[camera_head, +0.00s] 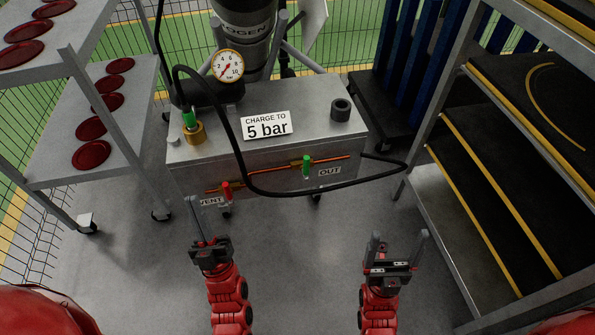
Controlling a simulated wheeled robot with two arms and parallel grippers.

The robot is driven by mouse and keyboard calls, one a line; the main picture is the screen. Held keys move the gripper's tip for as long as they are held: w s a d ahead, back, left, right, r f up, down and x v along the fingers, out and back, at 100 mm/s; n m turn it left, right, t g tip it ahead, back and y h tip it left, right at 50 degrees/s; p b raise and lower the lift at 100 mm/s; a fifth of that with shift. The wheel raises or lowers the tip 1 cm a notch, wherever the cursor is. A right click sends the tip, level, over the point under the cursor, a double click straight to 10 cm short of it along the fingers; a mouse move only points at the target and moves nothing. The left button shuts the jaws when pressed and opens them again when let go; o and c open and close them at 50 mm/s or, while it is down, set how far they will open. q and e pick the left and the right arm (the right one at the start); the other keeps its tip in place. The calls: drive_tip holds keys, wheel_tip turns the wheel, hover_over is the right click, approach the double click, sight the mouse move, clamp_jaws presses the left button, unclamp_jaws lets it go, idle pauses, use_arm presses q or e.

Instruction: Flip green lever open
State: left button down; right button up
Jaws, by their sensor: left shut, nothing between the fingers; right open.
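A green lever (306,164) stands upright on the orange pipe on the front face of the grey metal cart, beside the OUT label (330,171). A second green handle (189,119) stands upright on a brass fitting on the cart's top left. A red lever (227,191) stands on the same front pipe near the VENT label (211,200). My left gripper (194,202) is shut and empty, just left of and below the red lever. My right gripper (399,236) is open and empty, to the right of and below the green front lever. Neither gripper touches a lever.
The cart (290,110) carries a pressure gauge (228,66), a "CHARGE TO 5 bar" sign (266,125) and a black ring (341,109). A black hose (237,150) loops across its front. Shelves stand left (55,165) and right (470,205). The floor between is clear.

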use_arm(q)
drive_tip(key=w+a+f+n+g+h+p, duration=0.1)
drive_tip(key=w+a+f+n+g+h, duration=0.15)
drive_tip(key=w+f+g, duration=0.4)
drive_tip(key=w+a+f+n+g+h, duration=0.1)
drive_tip(key=w+f+n+g+h, duration=0.2)
drive_tip(key=f, duration=0.7)
drive_tip(key=s+d+g+h, duration=0.2)
drive_tip(key=d+h, duration=0.5)
drive_tip(key=d, duration=0.2)
drive_tip(key=s+d+r+t+h+p, duration=0.1)
drive_tip(key=s+d+r+h, duration=0.1)
drive_tip(key=d+r+h, duration=0.4)
drive_tip(key=shift+r+m, duration=0.45)
drive_tip(key=shift+r, duration=0.15)
drive_tip(key=shift+t, duration=0.25)
